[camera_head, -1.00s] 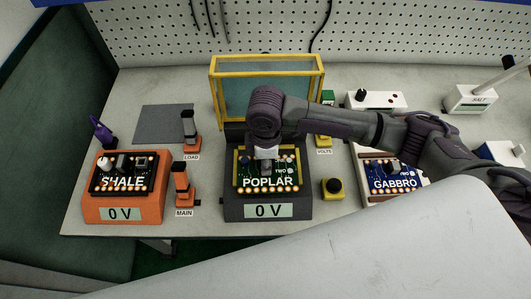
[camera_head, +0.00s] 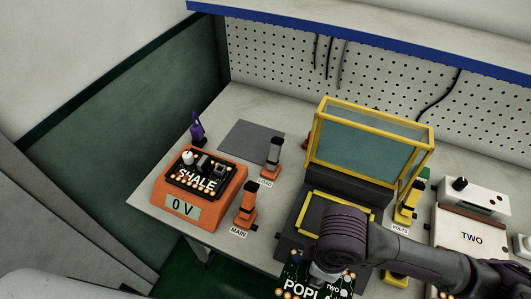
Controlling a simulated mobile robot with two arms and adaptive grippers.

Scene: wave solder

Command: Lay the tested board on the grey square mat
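The grey square mat (camera_head: 252,140) lies bare at the back left of the bench, behind the orange tester. My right gripper (camera_head: 331,268) is at the bottom of the view, over the green POPLAR board (camera_head: 297,287), and appears shut on a part in its middle. The board is in front of the black fixture (camera_head: 292,243), clear of its bare yellow-edged bed, and is cut off by the frame's lower edge. The SHALE board (camera_head: 198,173) sits on the orange tester (camera_head: 172,213), which reads 0 V. My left gripper is not in view.
Orange switches labelled LOAD (camera_head: 271,158) and MAIN (camera_head: 246,207) stand between mat and fixture. A purple object (camera_head: 197,130) rises left of the mat. A yellow-framed guard (camera_head: 367,140) stands behind the fixture.

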